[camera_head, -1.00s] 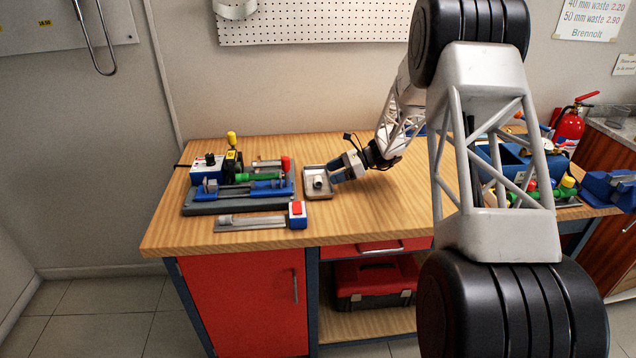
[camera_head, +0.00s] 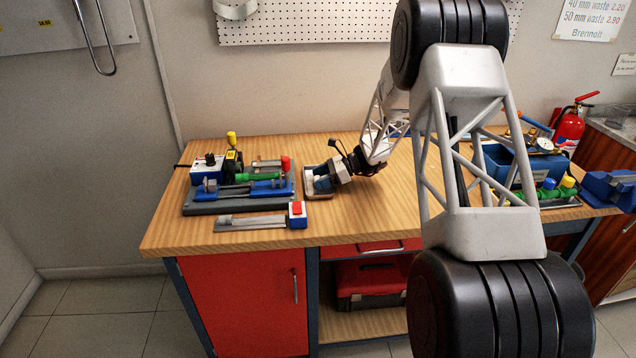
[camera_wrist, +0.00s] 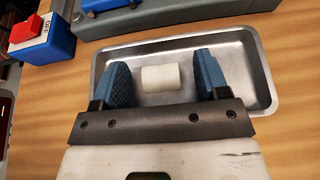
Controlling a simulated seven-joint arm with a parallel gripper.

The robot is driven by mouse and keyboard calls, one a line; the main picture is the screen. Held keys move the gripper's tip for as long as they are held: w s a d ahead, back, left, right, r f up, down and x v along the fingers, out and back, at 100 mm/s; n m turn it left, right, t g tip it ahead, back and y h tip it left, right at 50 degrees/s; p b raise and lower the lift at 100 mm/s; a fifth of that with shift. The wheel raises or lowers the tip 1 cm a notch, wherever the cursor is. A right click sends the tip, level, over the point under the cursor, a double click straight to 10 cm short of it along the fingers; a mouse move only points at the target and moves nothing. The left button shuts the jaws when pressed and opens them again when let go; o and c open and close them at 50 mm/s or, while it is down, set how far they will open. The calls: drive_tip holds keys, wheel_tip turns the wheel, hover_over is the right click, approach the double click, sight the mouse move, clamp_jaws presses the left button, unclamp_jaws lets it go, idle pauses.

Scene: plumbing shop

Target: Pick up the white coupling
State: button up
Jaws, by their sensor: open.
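The white coupling (camera_wrist: 161,78) lies on its side in a shallow metal tray (camera_wrist: 253,71), seen in the wrist view. My gripper (camera_wrist: 160,80) is open, with one blue finger on each side of the coupling. A gap shows between the coupling and each finger; the gap on the left looks slightly smaller or similar. In the head view my gripper (camera_head: 324,180) is low at the tray (camera_head: 309,193) on the workbench, and it hides the coupling there.
A blue and grey clamping machine (camera_head: 240,190) stands left of the tray. A grey bar tool with a blue and red end block (camera_head: 297,214) lies in front of it. A blue box (camera_head: 500,165) with fittings stands at the right. Bare bench lies between.

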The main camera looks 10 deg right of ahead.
idle(0.4)
drive_tip(key=c, duration=1)
drive_tip(key=shift+r, duration=0.15)
drive_tip(key=shift+r, duration=0.5)
drive_tip(key=shift+s+r, duration=0.2)
drive_tip(key=shift+r, duration=0.4)
drive_tip(key=shift+s+r, duration=0.2)
drive_tip(key=shift+r, duration=0.35)
drive_tip(key=s, duration=0.5)
drive_tip(key=s+r, duration=0.1)
drive_tip(key=s, duration=0.4)
drive_tip(key=s+d, duration=0.1)
drive_tip(key=s, duration=0.4)
drive_tip(key=shift+s+d+r, duration=0.1)
drive_tip(key=shift+r, duration=0.1)
drive_tip(key=shift+w, duration=0.2)
